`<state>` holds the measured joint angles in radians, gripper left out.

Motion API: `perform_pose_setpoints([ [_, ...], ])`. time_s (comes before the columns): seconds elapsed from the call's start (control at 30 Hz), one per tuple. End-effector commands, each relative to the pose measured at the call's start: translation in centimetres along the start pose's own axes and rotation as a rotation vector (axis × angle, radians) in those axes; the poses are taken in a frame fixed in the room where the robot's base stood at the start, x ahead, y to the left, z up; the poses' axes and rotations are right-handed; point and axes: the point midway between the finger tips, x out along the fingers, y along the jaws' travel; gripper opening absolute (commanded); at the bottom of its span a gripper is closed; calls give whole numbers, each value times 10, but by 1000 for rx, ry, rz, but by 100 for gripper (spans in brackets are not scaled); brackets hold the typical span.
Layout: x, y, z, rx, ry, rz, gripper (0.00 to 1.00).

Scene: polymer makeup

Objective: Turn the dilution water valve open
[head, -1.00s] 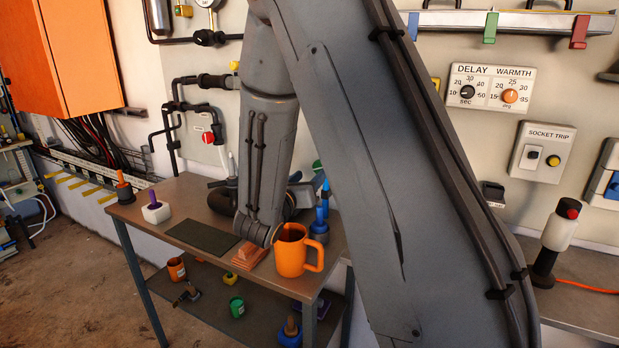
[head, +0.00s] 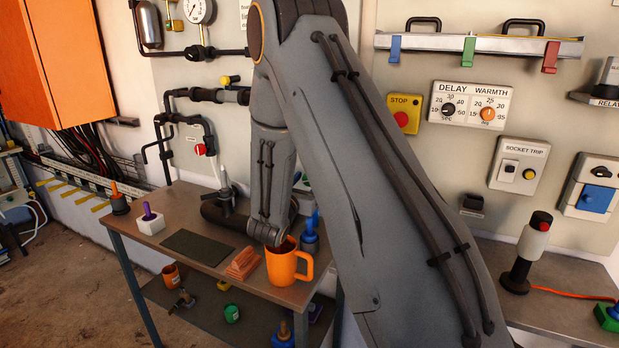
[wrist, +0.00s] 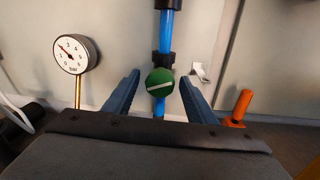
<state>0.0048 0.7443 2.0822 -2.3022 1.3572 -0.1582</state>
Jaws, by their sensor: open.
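A round green valve knob (wrist: 160,84) with a white line across it sits on an upright blue pipe (wrist: 166,32) in the wrist view. I take it for the dilution water valve, but no label on it is readable. The white line is slightly tilted from level. My gripper (wrist: 160,78) is open, with one blue finger on each side of the knob. A gap shows on both sides, so it does not appear to be held. In the head view my arm hides the gripper and most of this spot.
A pressure gauge (wrist: 72,55) stands left of the knob, and an orange handle (wrist: 239,108) to the right. In the head view an orange mug (head: 281,268) and a dark mat (head: 200,247) lie on the bench. A control panel (head: 470,104) is on the wall.

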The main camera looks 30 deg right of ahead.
Motion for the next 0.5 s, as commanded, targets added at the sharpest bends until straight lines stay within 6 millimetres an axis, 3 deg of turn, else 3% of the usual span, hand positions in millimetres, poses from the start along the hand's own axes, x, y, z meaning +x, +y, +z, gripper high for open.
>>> perform_pose_setpoints([
  [0.4,11,0,-1,-1,1,1,51],
  [0.5,11,0,0,-1,1,1,36],
])
